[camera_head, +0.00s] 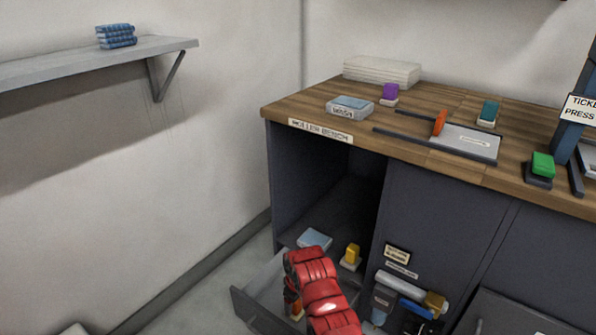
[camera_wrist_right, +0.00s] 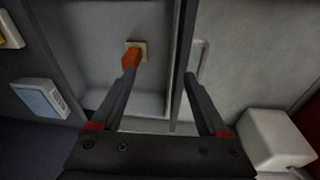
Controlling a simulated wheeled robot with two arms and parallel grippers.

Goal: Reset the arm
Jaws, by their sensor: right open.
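My right arm (camera_head: 318,290), red, reaches down over the open drawer (camera_head: 258,311) at the bottom of the bench. In the right wrist view my right gripper (camera_wrist_right: 160,70) is open, with nothing between its fingers. Its left fingertip overlaps an orange piece (camera_wrist_right: 132,55) on a pale square base in the drawer; I cannot tell whether they touch. The right fingertip is near the drawer's dark edge (camera_wrist_right: 180,60). In the head view the arm hides the fingers and most of the orange piece. My left gripper is not in view.
The wooden bench top (camera_head: 300,108) carries a boxed item (camera_head: 349,107), purple, teal and green pieces and a grey plate (camera_head: 464,141). A wall shelf (camera_head: 100,61) is at left.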

